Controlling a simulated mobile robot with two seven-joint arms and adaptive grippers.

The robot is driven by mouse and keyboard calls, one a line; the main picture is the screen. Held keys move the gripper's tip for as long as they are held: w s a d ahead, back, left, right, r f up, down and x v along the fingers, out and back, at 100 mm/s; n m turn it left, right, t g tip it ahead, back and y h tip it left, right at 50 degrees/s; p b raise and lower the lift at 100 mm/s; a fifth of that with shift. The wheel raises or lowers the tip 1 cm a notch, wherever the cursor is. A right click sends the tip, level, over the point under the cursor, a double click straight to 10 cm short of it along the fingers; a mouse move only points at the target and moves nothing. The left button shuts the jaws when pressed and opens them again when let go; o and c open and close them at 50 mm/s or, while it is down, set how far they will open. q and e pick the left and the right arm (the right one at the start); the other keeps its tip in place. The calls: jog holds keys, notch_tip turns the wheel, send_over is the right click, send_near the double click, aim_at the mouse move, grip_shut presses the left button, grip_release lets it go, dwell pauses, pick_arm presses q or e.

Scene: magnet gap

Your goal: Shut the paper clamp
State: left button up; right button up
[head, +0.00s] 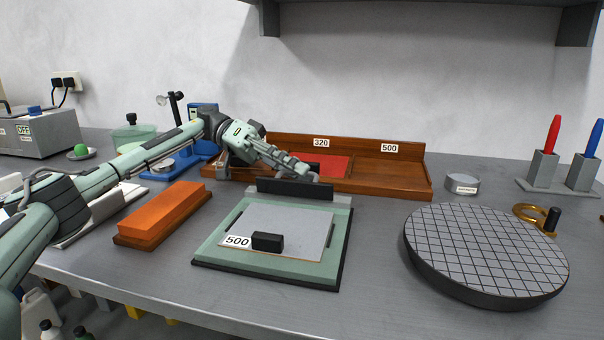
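The paper clamp is a dark bar (296,189) at the back edge of a green sanding plate (213,247). It stands up on edge behind the grey sheet (285,226), and its broad face shows toward me. The sheet lies flat on the plate with a "500" label and a small black block (267,241) at its front edge. My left gripper (306,175) reaches in from the left, with its fingertips just behind and above the bar. Whether they touch it, and how far the fingers are apart, I cannot tell. My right gripper is out of view.
A wooden rack (407,184) with "320" and "500" labels stands close behind the gripper. An orange block (165,214) lies left of the plate. A round gridded disc (485,248) stands to the right. Bare bench lies between plate and disc.

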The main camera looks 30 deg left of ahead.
pick_arm(q)
jog(key=shift+d+f, duration=0.2)
jog(key=shift+d, duration=0.5)
jog(key=shift+s, duration=0.1)
grip_shut()
